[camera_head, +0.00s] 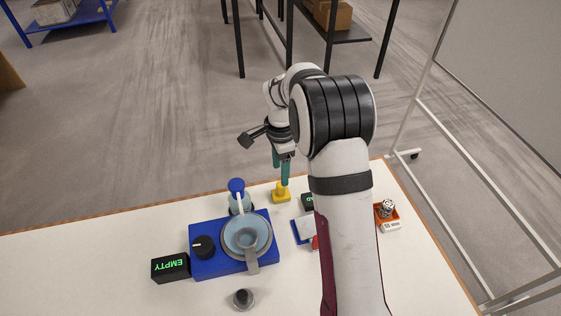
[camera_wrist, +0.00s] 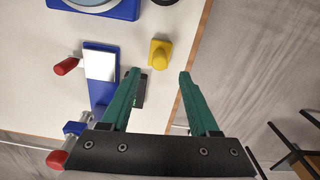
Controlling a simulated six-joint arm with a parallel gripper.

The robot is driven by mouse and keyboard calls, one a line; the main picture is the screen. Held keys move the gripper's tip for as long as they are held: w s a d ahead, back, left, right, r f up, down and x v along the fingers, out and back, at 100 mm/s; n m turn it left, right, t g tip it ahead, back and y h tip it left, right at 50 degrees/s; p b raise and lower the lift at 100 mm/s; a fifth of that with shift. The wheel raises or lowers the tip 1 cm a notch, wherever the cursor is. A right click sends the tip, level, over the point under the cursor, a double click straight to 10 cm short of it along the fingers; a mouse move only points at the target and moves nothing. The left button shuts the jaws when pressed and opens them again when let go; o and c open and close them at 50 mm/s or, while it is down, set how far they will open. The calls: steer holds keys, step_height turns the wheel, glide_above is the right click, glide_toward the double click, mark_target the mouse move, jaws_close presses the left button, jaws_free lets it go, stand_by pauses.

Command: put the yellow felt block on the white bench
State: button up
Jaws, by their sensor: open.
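The yellow felt block (camera_head: 281,194) stands on the white bench (camera_head: 110,245) near its far edge, and has a narrower raised part. It also shows in the wrist view (camera_wrist: 160,52), ahead of the fingertips and between their lines. My gripper (camera_head: 281,170) is above the block in the head view. In the wrist view my gripper (camera_wrist: 160,75) has its two green fingers apart with nothing between them. I cannot tell the exact height of the fingertips over the block.
An orange tray (camera_head: 396,222) lies right of my arm.

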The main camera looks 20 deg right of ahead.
steer(key=s+a+r+n, duration=0.2)
steer(key=s+r+n, duration=0.2)
steer(key=s+r, duration=0.65)
steer(key=s+a+n+y, duration=0.1)
steer(key=s+a+n, duration=0.1)
steer(key=s, duration=0.9)
steer(key=s+a+r+n, duration=0.1)
steer(key=s+n, duration=0.4)
steer(key=s, duration=0.6)
steer(key=shift+a+y, duration=0.4)
steer(key=shift+a, duration=0.3)
steer(key=shift+s, duration=0.1)
